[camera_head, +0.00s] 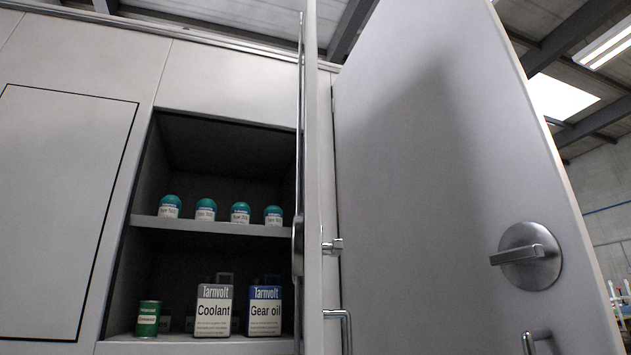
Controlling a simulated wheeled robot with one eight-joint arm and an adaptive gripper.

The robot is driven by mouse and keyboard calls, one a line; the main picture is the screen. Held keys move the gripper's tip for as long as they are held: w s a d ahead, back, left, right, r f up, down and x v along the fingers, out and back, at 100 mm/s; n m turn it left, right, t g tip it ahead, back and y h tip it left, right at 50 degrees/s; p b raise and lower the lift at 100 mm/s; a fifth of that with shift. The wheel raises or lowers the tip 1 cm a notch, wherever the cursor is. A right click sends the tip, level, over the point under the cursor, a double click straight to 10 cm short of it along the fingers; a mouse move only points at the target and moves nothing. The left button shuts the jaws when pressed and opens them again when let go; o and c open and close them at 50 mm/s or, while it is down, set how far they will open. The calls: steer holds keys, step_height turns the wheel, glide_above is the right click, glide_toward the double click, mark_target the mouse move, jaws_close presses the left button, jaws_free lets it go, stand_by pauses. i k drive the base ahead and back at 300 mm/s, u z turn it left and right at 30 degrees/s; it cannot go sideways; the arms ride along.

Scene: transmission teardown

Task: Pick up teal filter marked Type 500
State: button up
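Several teal filters with domed tops and white labels stand in a row on the upper shelf of an open cabinet. They are a far-left filter (169,206), a second filter (205,209), a third filter (240,212) and a far-right filter (273,215). The label print is too small to read surely, so I cannot tell which is marked Type 500. The shelf edge hides the lower part of the filters a little. My gripper is not in view.
The upper shelf (210,226) has free room above the filters. Below stand a green can (147,319), a grey Coolant jug (213,309) and a blue-labelled Gear oil jug (264,309). An open door (430,150) with a handle (527,255) fills the right; another door edge (311,180) stands right of the filters.

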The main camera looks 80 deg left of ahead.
mark_target(171, 206)
steer(key=u, duration=3.5)
steer(key=k, duration=0.5)
steer(key=u, duration=1.45)
steer(key=i, duration=0.3)
